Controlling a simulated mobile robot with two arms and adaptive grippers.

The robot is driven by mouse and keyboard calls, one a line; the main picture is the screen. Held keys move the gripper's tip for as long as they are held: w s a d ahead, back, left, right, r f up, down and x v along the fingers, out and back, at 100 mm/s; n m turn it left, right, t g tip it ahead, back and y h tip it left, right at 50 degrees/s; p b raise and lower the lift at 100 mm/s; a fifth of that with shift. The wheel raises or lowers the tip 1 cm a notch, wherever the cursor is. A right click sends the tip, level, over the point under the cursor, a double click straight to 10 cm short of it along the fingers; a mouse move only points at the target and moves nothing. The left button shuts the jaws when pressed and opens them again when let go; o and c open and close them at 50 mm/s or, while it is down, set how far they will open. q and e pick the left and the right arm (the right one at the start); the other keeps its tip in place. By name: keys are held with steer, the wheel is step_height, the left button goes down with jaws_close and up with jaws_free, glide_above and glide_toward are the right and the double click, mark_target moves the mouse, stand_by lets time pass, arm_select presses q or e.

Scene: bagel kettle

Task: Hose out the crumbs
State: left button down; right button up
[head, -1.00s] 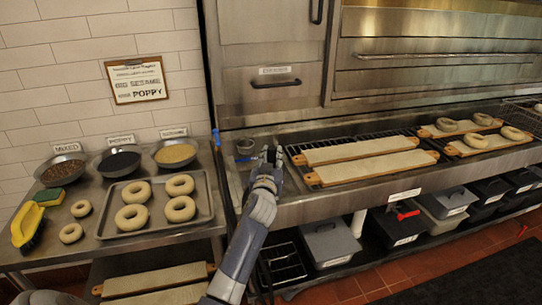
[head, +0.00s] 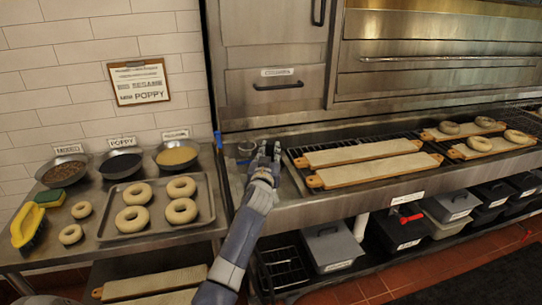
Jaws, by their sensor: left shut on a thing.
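My left gripper (head: 266,153) is over the left end of the steel counter trough (head: 289,212), its fingers pointing away from me. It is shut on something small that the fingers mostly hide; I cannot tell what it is. A small metal cup (head: 246,149) stands just left of the fingers. A thin blue upright piece (head: 218,140) shows at the gap between the two counters; I cannot tell whether it belongs to a hose. No crumbs can be made out at this size. My right gripper is not in view.
Wooden boards (head: 372,171) lie on the black rack right of my gripper. Bagels (head: 479,144) sit on further boards at the far right. Bins (head: 331,246) stand below.

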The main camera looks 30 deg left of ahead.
arm_select(q)
steer(key=shift+w+a+b, duration=1)
steer(key=shift+w+a, duration=0.75)
steer(key=shift+a, duration=0.3)
steer(key=shift+r, duration=0.1)
